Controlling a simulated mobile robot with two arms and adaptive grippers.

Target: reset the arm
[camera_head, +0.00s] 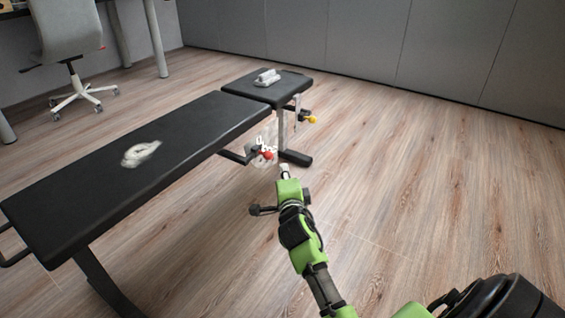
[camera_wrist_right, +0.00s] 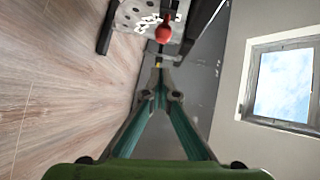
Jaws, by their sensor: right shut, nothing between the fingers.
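My right arm (camera_head: 302,235) comes in from the bottom right of the head view, green and black. Its gripper (camera_head: 285,170) is at the far end, over the floor beside the weight bench. In the right wrist view the right gripper (camera_wrist_right: 159,66) shows its two fingers meeting at the tips, shut with nothing between them. A red knob (camera_wrist_right: 163,32) on the bench frame shows just beyond the fingertips; the same red knob (camera_head: 267,155) is close to the gripper in the head view. My left gripper is not in view.
The black bench (camera_head: 85,195) runs from lower left to centre. A crumpled white item (camera_head: 141,153) lies on its long pad and a white item (camera_head: 267,77) on its end pad. A grey office chair (camera_head: 70,35) stands at upper left. The wooden floor (camera_head: 440,180) at right is clear.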

